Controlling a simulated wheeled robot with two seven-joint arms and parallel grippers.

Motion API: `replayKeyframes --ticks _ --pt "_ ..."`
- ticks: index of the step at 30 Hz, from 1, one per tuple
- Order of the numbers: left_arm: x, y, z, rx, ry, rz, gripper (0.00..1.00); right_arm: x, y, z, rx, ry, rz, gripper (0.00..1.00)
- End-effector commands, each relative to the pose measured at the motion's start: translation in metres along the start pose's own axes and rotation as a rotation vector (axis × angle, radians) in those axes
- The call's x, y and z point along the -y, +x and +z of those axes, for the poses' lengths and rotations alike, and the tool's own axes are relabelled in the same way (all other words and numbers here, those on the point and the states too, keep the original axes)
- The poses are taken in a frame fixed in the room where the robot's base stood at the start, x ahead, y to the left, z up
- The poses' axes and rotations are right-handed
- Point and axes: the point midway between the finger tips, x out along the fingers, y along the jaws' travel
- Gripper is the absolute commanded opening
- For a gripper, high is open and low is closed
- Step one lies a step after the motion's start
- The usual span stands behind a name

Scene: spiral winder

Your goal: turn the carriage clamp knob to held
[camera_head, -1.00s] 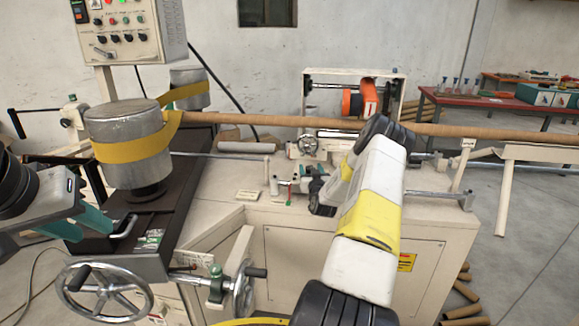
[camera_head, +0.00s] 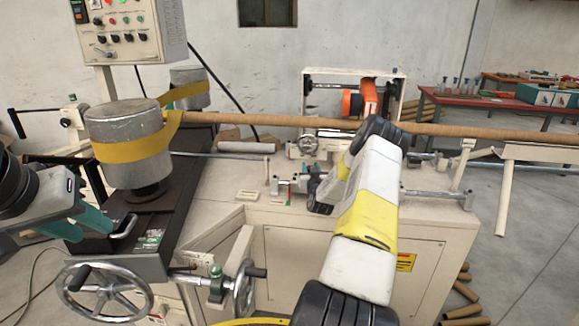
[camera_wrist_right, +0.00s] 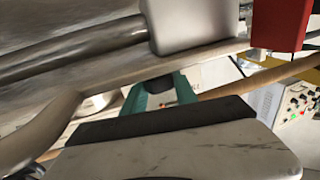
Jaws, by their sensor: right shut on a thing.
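My right arm reaches across the cream machine, with the right gripper (camera_head: 298,187) low beside the carriage rod. In the right wrist view its green fingers (camera_wrist_right: 160,95) stand on either side of a small dark part, which I take to be the carriage clamp knob (camera_wrist_right: 160,84). The gripper is shut on it. In the head view the knob is hidden by the gripper, so I cannot read its setting. A small red and green mark (camera_head: 286,203) shows just below. My left gripper (camera_head: 98,232) has its teal fingers apart, near a bent metal handle at the left.
A long brown tube (camera_head: 250,121) runs across behind the right arm. A metal drum with a yellow belt (camera_head: 130,150) stands at the left. Handwheels (camera_head: 105,292) are at the front left. A white frame with an orange part (camera_head: 352,103) stands behind the right wrist.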

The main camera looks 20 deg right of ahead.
Motion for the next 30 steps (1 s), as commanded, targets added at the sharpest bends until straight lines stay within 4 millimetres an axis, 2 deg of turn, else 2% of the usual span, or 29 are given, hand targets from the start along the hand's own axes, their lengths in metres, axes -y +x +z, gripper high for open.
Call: replayKeyframes --ticks 5,21,30 --pt "0.0000 0.0000 0.0000 0.000 0.000 0.000 0.34 0.0032 -0.0001 0.0000 0.000 0.000 0.079 0.00" --pt "0.0000 0.0000 0.0000 0.000 0.000 0.000 0.34 0.0042 0.0006 -0.0001 -0.002 0.000 0.515 0.00" --pt "0.0000 0.0000 0.0000 0.000 0.000 0.000 0.34 0.0024 0.0003 -0.0005 -0.002 0.001 0.690 0.00"
